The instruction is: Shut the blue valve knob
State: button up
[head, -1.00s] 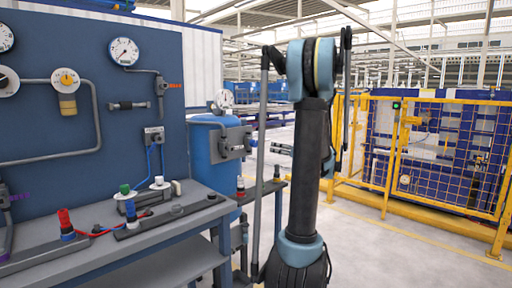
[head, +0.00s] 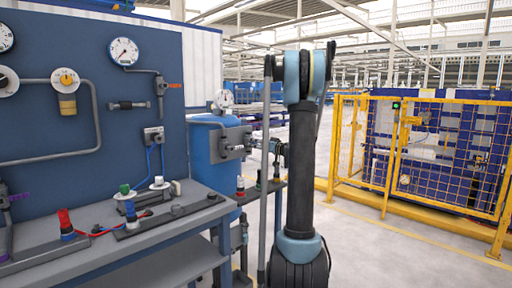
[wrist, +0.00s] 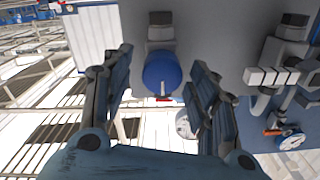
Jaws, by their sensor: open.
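The blue valve knob (wrist: 162,72) is round and sits on a grey fitting in the upper middle of the wrist view. My gripper (wrist: 160,62) is open, with one finger to the left of the knob and one to the right. The knob appears between the fingers, with gaps on both sides; I cannot tell its exact depth between them.
The grey panel (head: 230,143) is fixed to the blue tank (head: 200,150). White valve blocks (wrist: 272,76) and a gauge (wrist: 292,140) lie right in the wrist view. A workbench (head: 150,235) stands in front left; a yellow fence (head: 385,160) stands right.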

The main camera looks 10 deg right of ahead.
jog(key=shift+w+a, duration=0.25)
jog(key=shift+w, duration=0.05)
jog(key=shift+c, duration=0.3)
jog(key=c, duration=1)
